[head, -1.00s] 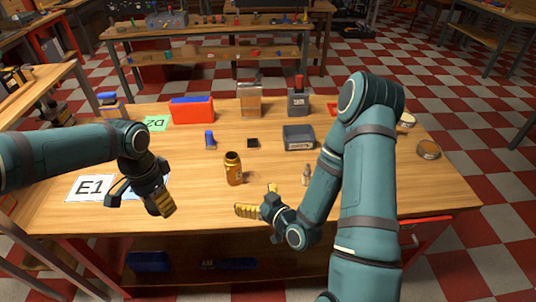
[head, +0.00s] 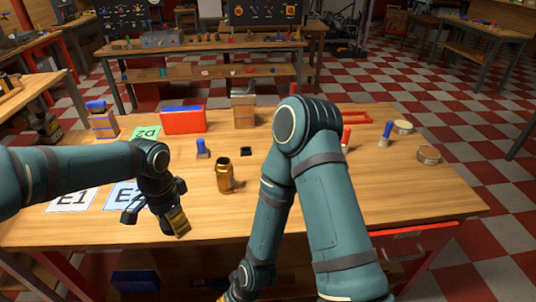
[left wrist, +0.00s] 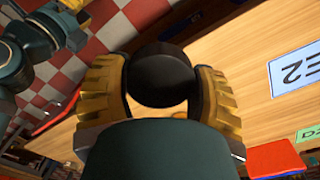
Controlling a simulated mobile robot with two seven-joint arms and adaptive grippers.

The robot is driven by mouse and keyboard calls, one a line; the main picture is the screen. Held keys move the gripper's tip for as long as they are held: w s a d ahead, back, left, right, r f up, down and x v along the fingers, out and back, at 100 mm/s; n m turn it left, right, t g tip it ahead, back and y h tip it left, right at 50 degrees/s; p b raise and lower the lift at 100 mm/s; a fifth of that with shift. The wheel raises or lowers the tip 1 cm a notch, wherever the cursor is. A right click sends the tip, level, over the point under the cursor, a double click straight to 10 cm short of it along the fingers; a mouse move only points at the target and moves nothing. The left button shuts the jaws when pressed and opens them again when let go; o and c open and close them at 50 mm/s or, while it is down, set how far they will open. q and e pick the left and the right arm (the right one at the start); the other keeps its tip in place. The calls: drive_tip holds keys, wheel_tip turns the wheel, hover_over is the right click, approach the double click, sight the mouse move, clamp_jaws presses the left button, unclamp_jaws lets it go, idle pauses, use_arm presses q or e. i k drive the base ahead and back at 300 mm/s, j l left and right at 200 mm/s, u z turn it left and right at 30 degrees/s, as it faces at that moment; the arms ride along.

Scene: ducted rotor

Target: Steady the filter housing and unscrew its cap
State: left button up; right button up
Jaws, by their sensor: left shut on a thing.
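The amber filter housing (head: 224,178) stands upright on the wooden bench, and its top looks dark and uncapped. My left gripper (head: 178,222) is near the front edge of the bench, to the left of the housing and apart from it. In the left wrist view its yellow-padded fingers are shut on a round black piece that looks like the cap (left wrist: 161,75). This piece is hidden in the head view. My right gripper (head: 236,290) is low at the bottom of the head view, away from the housing; its fingers are mostly hidden.
A blue-handled item (head: 203,148) and a small black block (head: 246,151) lie behind the housing. A red and blue box (head: 184,120) stands farther back. Label cards E1 (head: 72,200) and E2 (head: 124,195) lie at left. My right arm covers the bench's middle right.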

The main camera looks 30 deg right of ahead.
sight(223, 166)
drive_tip(key=z, duration=2.65)
drive_tip(key=k+j+z, duration=0.15)
drive_tip(key=j, duration=0.2)
drive_tip(key=j+z, duration=0.15)
drive_tip(key=j, duration=0.2)
drive_tip(key=k+j, duration=0.1)
drive_tip(key=j, duration=0.2)
drive_tip(key=k+j, duration=0.1)
drive_tip(key=j, duration=0.2)
drive_tip(key=k+j, duration=0.15)
drive_tip(key=j, duration=0.15)
